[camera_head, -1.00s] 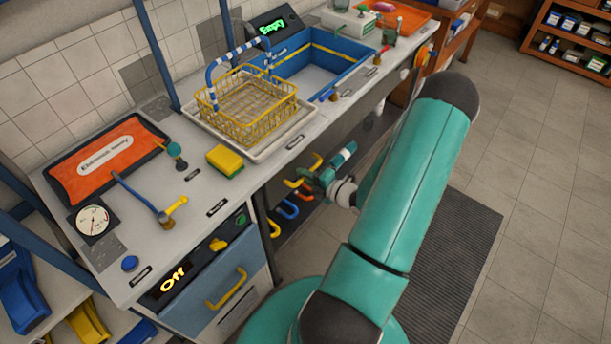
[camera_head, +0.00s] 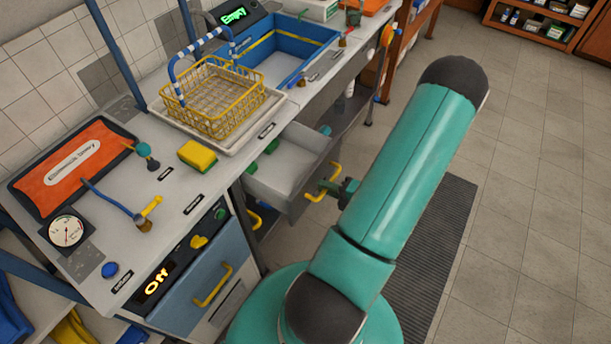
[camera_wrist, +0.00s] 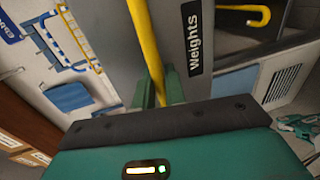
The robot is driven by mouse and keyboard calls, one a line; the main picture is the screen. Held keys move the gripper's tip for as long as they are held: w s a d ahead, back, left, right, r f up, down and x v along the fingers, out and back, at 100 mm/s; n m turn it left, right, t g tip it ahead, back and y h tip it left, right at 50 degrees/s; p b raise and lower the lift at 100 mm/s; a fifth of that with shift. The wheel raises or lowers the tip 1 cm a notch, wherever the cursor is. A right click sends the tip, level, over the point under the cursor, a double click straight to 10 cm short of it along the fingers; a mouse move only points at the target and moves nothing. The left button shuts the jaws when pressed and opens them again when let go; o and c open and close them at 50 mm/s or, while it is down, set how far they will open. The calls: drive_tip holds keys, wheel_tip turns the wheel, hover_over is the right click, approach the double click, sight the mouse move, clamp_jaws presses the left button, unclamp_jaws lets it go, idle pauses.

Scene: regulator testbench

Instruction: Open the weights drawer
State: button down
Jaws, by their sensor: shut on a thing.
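The weights drawer (camera_head: 283,178) is pulled out from under the bench, below the wire basket, and its pale inside shows in the head view. Its grey front with the "Weights" label (camera_wrist: 194,42) fills the middle of the wrist view. The drawer's yellow handle (camera_head: 334,176) is on the front and runs down between my fingers in the wrist view (camera_wrist: 147,45). My gripper (camera_head: 332,188) is shut on this handle, and the green fingertips (camera_wrist: 158,92) sit on both sides of it. My arm hides part of the floor beyond.
A second drawer with a yellow handle (camera_head: 213,286) is closed at the lower left, under a panel reading "On" (camera_head: 157,282). A yellow wire basket (camera_head: 215,97) stands in a tray on the bench. The floor right of my arm is clear.

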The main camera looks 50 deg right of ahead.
drive_tip(key=f+v, duration=0.1)
drive_tip(key=v, duration=0.6)
drive_tip(key=shift+s+f, duration=0.15)
drive_tip(key=shift+s, duration=0.35)
drive_tip(key=c, duration=1.5)
unclamp_jaws()
drive_tip(key=shift+c, duration=0.2)
drive_tip(key=v, duration=1.3)
drive_tip(key=shift+s, duration=0.35)
